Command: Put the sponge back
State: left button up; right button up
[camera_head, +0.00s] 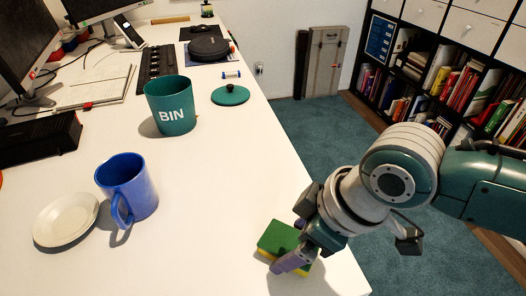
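The sponge (277,237), green on top with a yellow underside, is at the front right of the white desk, near its right edge. My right gripper (296,248) is at the sponge, with one grey-purple finger across its near side. The other finger is not clearly visible, so I cannot tell whether the gripper is closed on the sponge. Part of the sponge is hidden behind the gripper. I cannot tell whether the sponge rests on the desk or is slightly raised. My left gripper is not in view.
On the desk (225,190) stand a blue mug (127,184), a white saucer (66,219) and a teal bin (171,105) with its lid (230,95) beside it. A keyboard and monitors are farther back. A bookshelf (450,80) stands at right. The desk's front middle is clear.

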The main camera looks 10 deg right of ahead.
jog(key=shift+o, duration=0.5)
jog(key=shift+r, duration=0.1)
jog(key=shift+r+p, duration=0.3)
jog(key=shift+r, duration=0.05)
jog(key=p+v, duration=0.4)
jog(key=v, duration=0.7)
jog(key=s+a+r+m, duration=0.2)
jog(key=s+a, duration=0.2)
jog(key=s, duration=0.1)
jog(key=s+d+m+h, duration=0.3)
jog(key=s+d+m, duration=0.2)
jog(key=s+d, duration=0.3)
jog(key=shift+d+r, duration=0.25)
jog(key=shift+r, duration=0.2)
